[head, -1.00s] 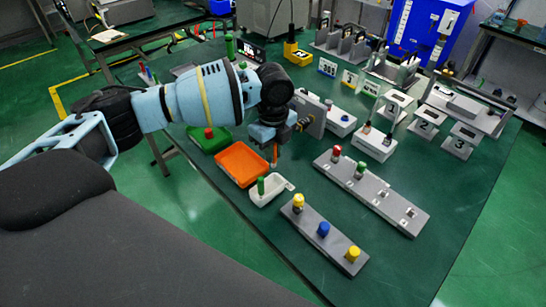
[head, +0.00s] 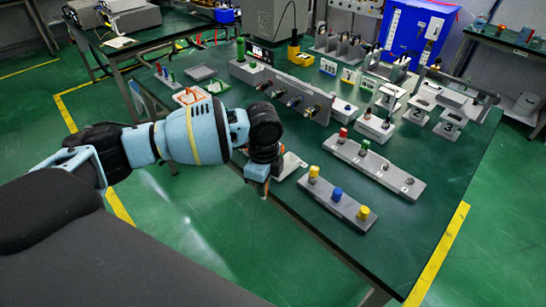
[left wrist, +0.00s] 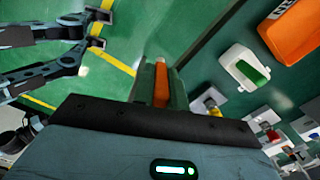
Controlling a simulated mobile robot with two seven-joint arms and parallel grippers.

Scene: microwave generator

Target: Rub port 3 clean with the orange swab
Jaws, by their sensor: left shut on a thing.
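My left gripper (head: 262,190) is at the table's near edge in the head view, beside the white tray (head: 291,166). It is shut on the orange swab (left wrist: 161,84), which shows upright between the fingers in the left wrist view. The swab's tip is too small to make out in the head view. A grey panel with several coloured connectors (head: 318,100) stands behind the arm, and a grey strip with a red and a green cap (head: 372,168) lies to the right. I cannot read which of these is port 3.
A strip with yellow and blue caps (head: 325,199) lies right of the gripper. Numbered stands (head: 449,122) are farther right. Green floor is free left of the table.

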